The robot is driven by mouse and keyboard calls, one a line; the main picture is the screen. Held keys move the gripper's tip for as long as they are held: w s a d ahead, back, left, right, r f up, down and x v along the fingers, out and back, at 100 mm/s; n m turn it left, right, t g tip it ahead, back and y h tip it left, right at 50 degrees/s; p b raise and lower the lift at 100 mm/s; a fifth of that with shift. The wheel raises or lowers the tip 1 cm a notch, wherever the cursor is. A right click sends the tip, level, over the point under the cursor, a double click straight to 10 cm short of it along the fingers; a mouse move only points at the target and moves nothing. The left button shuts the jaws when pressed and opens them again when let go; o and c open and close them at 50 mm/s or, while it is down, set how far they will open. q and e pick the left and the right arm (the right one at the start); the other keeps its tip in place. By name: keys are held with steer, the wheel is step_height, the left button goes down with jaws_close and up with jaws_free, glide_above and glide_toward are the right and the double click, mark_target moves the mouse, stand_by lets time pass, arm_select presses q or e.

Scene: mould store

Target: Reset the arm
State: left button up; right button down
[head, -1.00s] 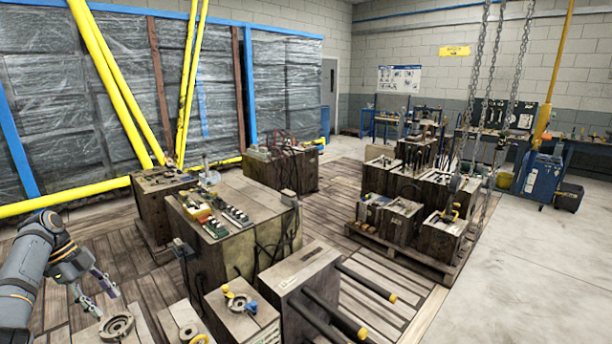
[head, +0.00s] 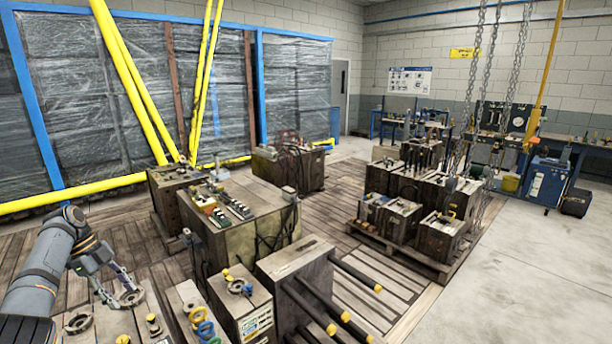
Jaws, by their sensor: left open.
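My left gripper (head: 122,291) comes in from the lower left in the head view. Its two fingers are apart, with nothing seen between them. My right gripper is not in the picture.
Wooden mould blocks stand close by, one with coloured rings (head: 205,328) and one with black rods (head: 318,303). A large block (head: 240,222) stands behind them. A loaded pallet (head: 408,254) is to the right, under hanging chains (head: 519,70). Concrete floor (head: 530,270) at right is clear.

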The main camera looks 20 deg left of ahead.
arm_select(q)
steer(key=s+d+f+n+g+y, duration=0.15)
steer(key=d+f+n+y, duration=0.3)
steer(key=d+f, duration=1.75)
steer(key=s+d+n+t, duration=0.2)
steer(key=s+d+n, duration=0.25)
steer(key=d, duration=0.75)
steer(key=s+d+r+n+t, duration=0.2)
steer(key=s+d+r+n, duration=0.3)
steer(key=s+r+n, duration=0.15)
step_height(320, 180, down, 24)
steer(key=s+a+g, duration=0.1)
steer(key=s+a, duration=0.1)
steer(key=s+a+f+g+b, duration=0.1)
steer(key=s+f, duration=1.8)
steer(key=shift+a+f+y, duration=0.3)
steer(key=shift+a+y, duration=0.05)
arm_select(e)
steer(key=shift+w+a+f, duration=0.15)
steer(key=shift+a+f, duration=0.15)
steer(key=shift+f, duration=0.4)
